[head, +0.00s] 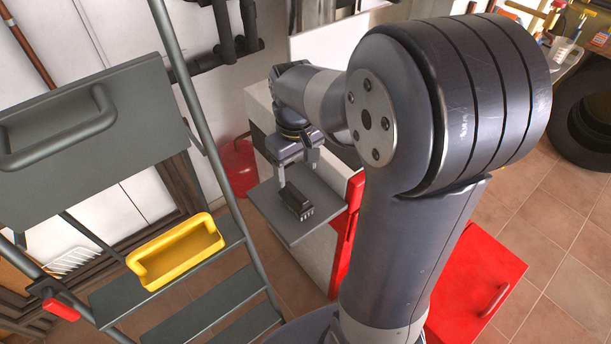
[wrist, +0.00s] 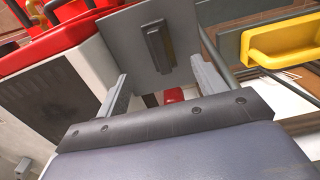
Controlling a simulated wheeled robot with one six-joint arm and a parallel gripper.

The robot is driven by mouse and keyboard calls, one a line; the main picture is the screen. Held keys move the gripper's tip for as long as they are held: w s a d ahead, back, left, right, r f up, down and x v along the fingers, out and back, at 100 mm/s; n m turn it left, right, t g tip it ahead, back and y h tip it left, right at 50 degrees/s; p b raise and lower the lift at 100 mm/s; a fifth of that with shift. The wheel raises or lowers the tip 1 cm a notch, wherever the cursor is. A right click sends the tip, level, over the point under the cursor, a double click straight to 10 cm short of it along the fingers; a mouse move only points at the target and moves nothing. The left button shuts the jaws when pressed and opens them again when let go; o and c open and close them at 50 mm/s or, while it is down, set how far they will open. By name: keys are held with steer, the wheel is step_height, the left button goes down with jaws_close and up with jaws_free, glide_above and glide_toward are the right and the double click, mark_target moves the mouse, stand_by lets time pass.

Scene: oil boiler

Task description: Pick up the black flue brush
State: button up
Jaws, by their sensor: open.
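The black flue brush (head: 297,203) lies on a grey shelf plate (head: 304,231) on the front of the boiler, with short bristles along one edge. In the wrist view the brush (wrist: 160,50) lies lengthwise on the plate (wrist: 128,48), ahead of the gap between my fingers. My gripper (head: 298,177) hangs just above and behind the brush in the head view. It is open and empty, with one finger on each side in the wrist view (wrist: 162,82). The fingers look apart from the brush; the exact height between them is hard to tell.
A grey stepladder with a yellow tray (head: 178,252) on a step stands left of the plate. A red panel with a handle (head: 473,285) is at the lower right. A red rounded object (head: 238,165) sits behind the plate. A tyre (head: 590,115) lies far right.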

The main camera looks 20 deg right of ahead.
mark_target(295, 191)
steer(key=f, duration=0.4)
steer(key=w+f, duration=0.1)
steer(key=f, duration=0.1)
steer(key=shift+d, duration=0.15)
steer(key=shift+a+f, duration=0.15)
steer(key=shift+f, duration=1.15)
steer(key=shift+a+f, duration=0.1)
steer(key=shift+f, duration=1.15)
steer(key=shift+c, duration=0.5)
steer(key=c, duration=1)
